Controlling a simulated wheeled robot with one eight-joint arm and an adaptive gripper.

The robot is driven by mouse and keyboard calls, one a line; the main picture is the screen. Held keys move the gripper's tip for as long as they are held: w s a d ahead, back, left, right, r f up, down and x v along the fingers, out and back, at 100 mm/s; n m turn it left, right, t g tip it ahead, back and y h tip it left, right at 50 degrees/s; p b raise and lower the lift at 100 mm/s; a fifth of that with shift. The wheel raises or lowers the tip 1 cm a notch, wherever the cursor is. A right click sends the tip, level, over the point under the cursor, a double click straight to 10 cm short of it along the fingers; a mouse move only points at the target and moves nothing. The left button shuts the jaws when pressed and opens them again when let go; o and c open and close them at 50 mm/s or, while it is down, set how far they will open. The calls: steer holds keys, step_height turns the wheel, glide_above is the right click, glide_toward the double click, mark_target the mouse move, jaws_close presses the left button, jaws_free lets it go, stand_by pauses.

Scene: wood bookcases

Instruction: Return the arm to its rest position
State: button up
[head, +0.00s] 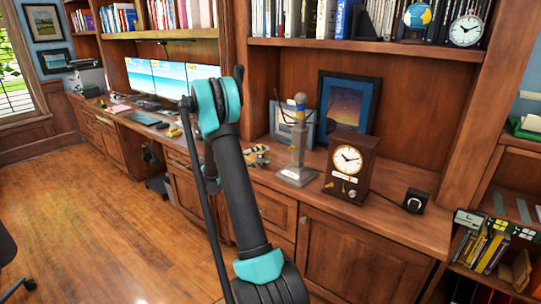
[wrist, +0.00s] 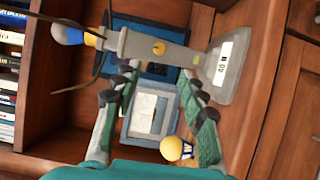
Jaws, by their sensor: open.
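My arm (head: 240,190) rises through the middle of the head view and bends at a teal and black joint; my gripper is not clearly visible there. In the wrist view my gripper (wrist: 160,78) is open, its two green and grey fingers apart with nothing clearly held. A grey trophy-like stand (wrist: 150,47) with a blue and yellow top lies across the view just past the fingertips. I cannot tell whether they touch. The same stand (head: 298,146) is upright on the wooden counter in the head view.
A brown clock (head: 349,165) and a small black box (head: 415,200) stand right of the stand. Picture frames (head: 347,103) lean behind it. The bookcase shelf (head: 370,48) overhangs the counter. Monitors (head: 168,80) stand at left. The wooden floor (head: 90,220) is largely clear.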

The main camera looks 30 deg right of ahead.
steer(key=shift+a, duration=0.2)
stand_by(0.4)
steer(key=s+a+f+t+y, duration=0.3)
steer(key=s+a+y, duration=0.6)
steer(key=s+a, duration=0.6)
steer(key=s+a+f+t+y, duration=0.2)
steer(key=s+a+f+y, duration=0.4)
steer(key=s+a, duration=0.9)
steer(key=y, duration=0.3)
steer(key=shift+f+n+t, duration=0.2)
steer(key=shift+n+t, duration=0.2)
